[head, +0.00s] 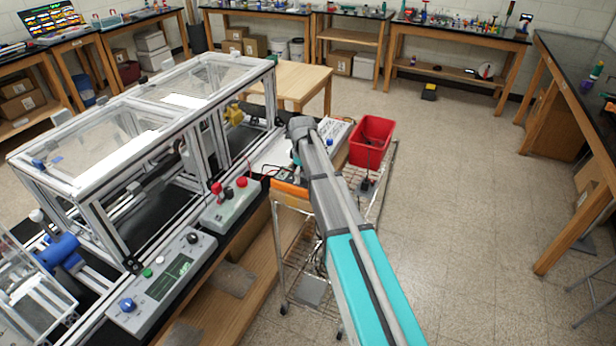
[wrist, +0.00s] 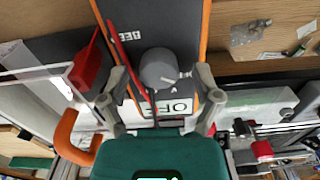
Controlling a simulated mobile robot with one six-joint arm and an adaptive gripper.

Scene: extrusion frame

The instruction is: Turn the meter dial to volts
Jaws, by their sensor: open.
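The meter (wrist: 160,20) shows in the wrist view as a dark panel with orange edges. Its round grey dial (wrist: 158,66) sits near the middle, with a pale mark at its lower right. My gripper (wrist: 161,76) is open, one finger on each side of the dial with gaps between. No volts label is readable. In the head view an orange edge of the meter (head: 289,188) shows beside my arm; the dial cannot be made out there.
A red lead (wrist: 125,50) crosses the panel left of the dial, near my left finger. In the head view, a red bin (head: 371,141) stands on a wire cart to the right. A grey box with red knobs (head: 230,205) and the extrusion frame (head: 195,125) are left.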

